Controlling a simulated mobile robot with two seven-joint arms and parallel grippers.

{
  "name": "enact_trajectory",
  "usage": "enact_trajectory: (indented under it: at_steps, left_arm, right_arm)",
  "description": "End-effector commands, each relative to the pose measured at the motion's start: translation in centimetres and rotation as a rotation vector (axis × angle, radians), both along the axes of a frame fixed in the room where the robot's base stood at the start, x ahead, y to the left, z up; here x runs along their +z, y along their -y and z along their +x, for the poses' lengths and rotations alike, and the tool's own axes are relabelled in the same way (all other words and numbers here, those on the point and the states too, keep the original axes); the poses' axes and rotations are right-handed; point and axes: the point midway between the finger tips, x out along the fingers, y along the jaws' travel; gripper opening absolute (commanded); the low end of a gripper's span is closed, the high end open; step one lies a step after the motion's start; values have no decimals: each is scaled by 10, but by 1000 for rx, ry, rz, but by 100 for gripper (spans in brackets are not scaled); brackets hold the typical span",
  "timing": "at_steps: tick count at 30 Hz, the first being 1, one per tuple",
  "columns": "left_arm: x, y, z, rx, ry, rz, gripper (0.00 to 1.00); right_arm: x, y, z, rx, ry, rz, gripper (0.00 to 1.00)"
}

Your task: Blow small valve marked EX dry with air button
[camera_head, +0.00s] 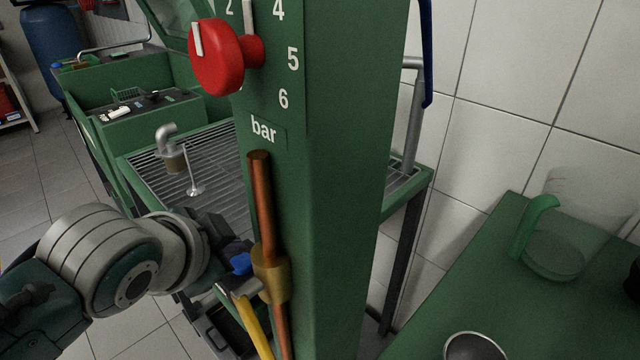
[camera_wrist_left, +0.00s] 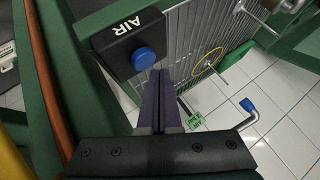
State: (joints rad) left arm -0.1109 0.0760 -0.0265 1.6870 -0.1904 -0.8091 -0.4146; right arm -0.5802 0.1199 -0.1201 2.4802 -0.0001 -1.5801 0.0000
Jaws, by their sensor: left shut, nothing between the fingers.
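A small metal valve (camera_head: 191,175) stands upright on the slatted grate, its round head down, below a bent grey nozzle (camera_head: 170,145). I cannot read an EX mark on it. In the left wrist view a thin grey stem beside a yellow ring on the grate may be the valve. The blue air button (camera_wrist_left: 145,60) sits on a black box lettered AIR; it also shows in the head view (camera_head: 240,262). My left gripper (camera_wrist_left: 161,75) is shut and empty, its tips beside the button; I cannot tell if they touch it. My right gripper is not in view.
A green post (camera_head: 345,180) with a red knob (camera_head: 216,56) and copper pipe (camera_head: 262,205) stands close to my left gripper. A clear jug (camera_head: 565,235) stands on the green bench at right. A blue-tipped grey pipe (camera_wrist_left: 248,106) shows in the left wrist view.

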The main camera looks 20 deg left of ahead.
Motion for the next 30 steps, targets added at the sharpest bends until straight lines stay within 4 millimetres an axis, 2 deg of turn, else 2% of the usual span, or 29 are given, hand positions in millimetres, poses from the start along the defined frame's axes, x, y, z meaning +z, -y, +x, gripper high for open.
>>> enact_trajectory:
  at_steps: [30]
  left_arm:
    - [-11,0,0,0,0,0,0]
  right_arm:
    - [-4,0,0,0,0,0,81]
